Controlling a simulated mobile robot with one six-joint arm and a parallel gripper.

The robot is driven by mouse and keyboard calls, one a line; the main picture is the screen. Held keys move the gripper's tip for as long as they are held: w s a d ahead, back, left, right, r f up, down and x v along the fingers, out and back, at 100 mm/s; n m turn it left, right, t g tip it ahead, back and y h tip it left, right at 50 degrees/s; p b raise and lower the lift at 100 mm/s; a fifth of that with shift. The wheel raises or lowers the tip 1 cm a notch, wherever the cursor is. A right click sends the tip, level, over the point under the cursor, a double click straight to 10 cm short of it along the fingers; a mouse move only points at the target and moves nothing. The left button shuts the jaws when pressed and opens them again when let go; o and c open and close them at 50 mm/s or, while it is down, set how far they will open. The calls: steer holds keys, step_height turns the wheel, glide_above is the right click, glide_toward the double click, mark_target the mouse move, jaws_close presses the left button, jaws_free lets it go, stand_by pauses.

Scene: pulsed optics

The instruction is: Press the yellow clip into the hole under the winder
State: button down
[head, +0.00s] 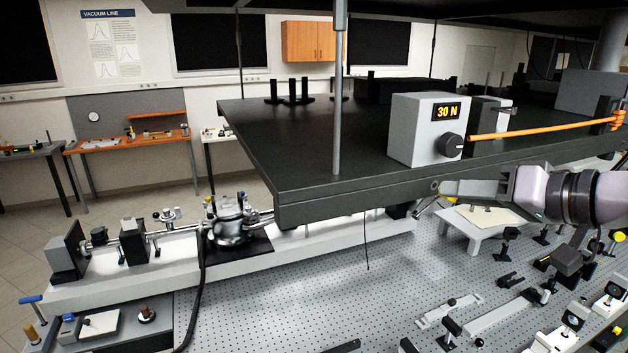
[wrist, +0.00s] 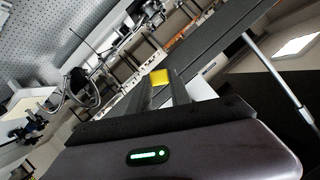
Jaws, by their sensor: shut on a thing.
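The yellow clip (wrist: 159,77) is between the fingertips of my gripper (wrist: 161,88) in the wrist view, and the gripper is shut on it. In the head view my gripper (head: 468,190) reaches in from the right, level, just below the front edge of the black shelf (head: 330,202). A grey box with a "30 N" display and a knob (head: 428,130) stands on the shelf above, likely the winder.
An orange rod or cord (head: 540,128) runs right from the grey box. A vertical post (head: 338,110) stands at the shelf's front. Below, the perforated optics table (head: 300,310) carries several mounts and a small white stand (head: 472,232). The table's middle is clear.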

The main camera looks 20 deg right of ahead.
steer(key=shift+w+b, duration=0.3)
steer(key=shift+w, duration=0.35)
steer(key=shift+w+a, duration=0.1)
steer(key=shift+w, duration=0.45)
steer(key=c, duration=1.1)
jaws_free()
steer(key=shift+w, duration=0.1)
steer(key=v, duration=1.4)
steer(key=f+b+v, duration=0.1)
steer(key=v, duration=0.6)
steer(key=shift+s+a, duration=0.3)
steer(key=shift+s, duration=0.1)
